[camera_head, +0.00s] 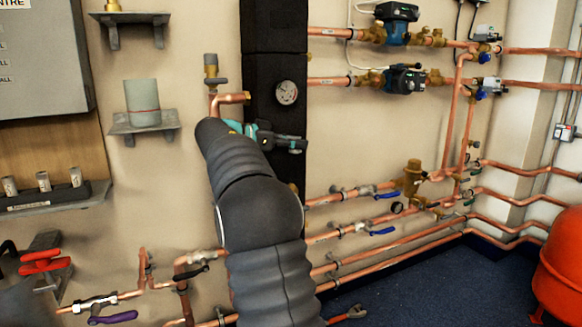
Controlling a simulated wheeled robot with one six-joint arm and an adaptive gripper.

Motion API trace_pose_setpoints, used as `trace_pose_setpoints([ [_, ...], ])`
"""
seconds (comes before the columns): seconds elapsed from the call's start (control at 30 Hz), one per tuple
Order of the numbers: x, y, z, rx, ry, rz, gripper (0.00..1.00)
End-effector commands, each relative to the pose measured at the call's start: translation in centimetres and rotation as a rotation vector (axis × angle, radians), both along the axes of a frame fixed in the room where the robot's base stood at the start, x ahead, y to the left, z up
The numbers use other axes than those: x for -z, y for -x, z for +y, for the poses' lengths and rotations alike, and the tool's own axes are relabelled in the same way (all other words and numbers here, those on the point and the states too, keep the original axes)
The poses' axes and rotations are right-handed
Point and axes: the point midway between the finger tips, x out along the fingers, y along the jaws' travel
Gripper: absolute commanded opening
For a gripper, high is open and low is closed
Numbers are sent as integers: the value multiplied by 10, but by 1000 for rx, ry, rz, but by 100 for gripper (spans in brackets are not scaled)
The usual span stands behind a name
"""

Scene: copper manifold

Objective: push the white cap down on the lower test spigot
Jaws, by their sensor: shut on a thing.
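My gripper (285,142), dark with teal parts, reaches right across the front of the tall black column (273,50). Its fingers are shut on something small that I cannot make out. No white cap can be told apart at the fingers, and my arm covers much of this area. A copper stub pipe with a brass top (211,68) stands just left of the column, above my wrist. I cannot tell which fitting is the lower test spigot; it may be hidden behind my arm or gripper.
A round gauge (287,92) sits on the column just above my gripper. Copper pipes with blue-handled valves (384,195) run along the wall to the right. A shelf with a grey cylinder (142,102) and a rack of pale pieces (43,182) are at left. A red tank (560,262) stands lower right.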

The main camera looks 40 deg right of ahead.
Motion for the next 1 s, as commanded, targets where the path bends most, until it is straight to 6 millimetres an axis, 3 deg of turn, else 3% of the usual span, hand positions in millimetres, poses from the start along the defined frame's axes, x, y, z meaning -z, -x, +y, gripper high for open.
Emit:
trace_pose_setpoints([
  [0.03,17,-3,2,6,-1,3,19],
  [0.2,38,-7,6,24,-1,-1,19],
  [0.57,51,-8,7,25,-1,0,19],
  [1.0,79,-8,7,25,-1,0,19],
])
